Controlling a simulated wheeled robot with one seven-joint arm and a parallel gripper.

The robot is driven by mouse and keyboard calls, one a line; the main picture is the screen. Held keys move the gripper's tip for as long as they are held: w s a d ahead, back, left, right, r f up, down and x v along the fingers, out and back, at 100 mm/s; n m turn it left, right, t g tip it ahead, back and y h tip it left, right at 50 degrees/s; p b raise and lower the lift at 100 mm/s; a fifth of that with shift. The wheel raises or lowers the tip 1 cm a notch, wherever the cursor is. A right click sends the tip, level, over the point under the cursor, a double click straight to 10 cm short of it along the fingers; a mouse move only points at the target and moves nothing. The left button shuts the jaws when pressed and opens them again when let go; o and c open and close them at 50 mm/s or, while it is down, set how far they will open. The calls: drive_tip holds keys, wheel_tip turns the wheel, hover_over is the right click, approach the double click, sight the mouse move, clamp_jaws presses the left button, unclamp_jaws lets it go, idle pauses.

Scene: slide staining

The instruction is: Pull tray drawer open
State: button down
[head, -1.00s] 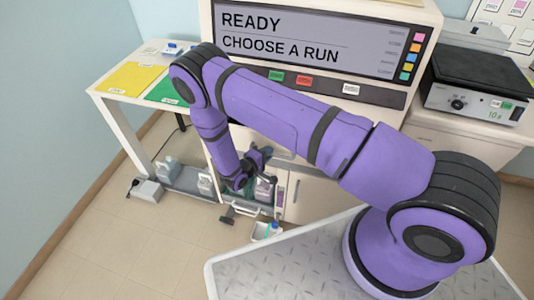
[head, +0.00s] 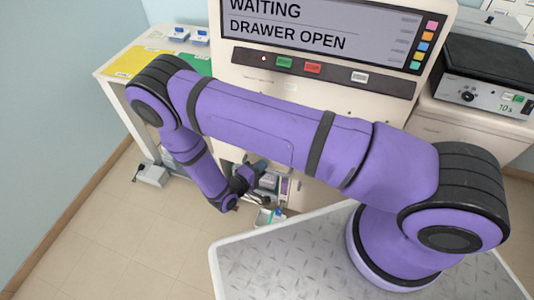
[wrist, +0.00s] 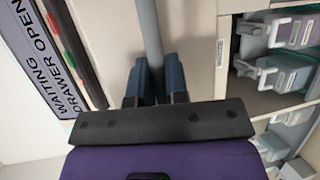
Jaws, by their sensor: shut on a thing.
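The staining machine (head: 320,70) stands ahead, and its screen (head: 310,25) reads "WAITING DRAWER OPEN". My gripper (wrist: 155,85) is closed around a grey bar (wrist: 149,30), which looks like the tray drawer's handle, in the wrist view. A pale panel (wrist: 190,45) lies behind the bar. In the head view my gripper (head: 258,170) is low in front of the machine, and my arm hides most of the drawer front. How far the drawer stands out cannot be told.
Clear containers with purple and teal contents (wrist: 285,75) sit in a compartment beside the bar. A side table (head: 110,75) with yellow and green mats stands at left. A black-topped device (head: 480,75) sits at right. Floor at left is mostly clear.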

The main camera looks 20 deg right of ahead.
drive_tip(key=s+a, duration=0.4)
drive_tip(key=s, duration=0.2)
drive_tip(key=shift+a, duration=0.25)
drive_tip(key=shift+s, duration=0.1)
drive_tip(key=c, duration=1.1)
unclamp_jaws()
drive_tip(key=shift+c, duration=0.2)
drive_tip(key=v, duration=1)
drive_tip(key=shift+s+a, duration=0.15)
drive_tip(key=shift+a, duration=0.2)
drive_tip(key=shift+r, duration=0.1)
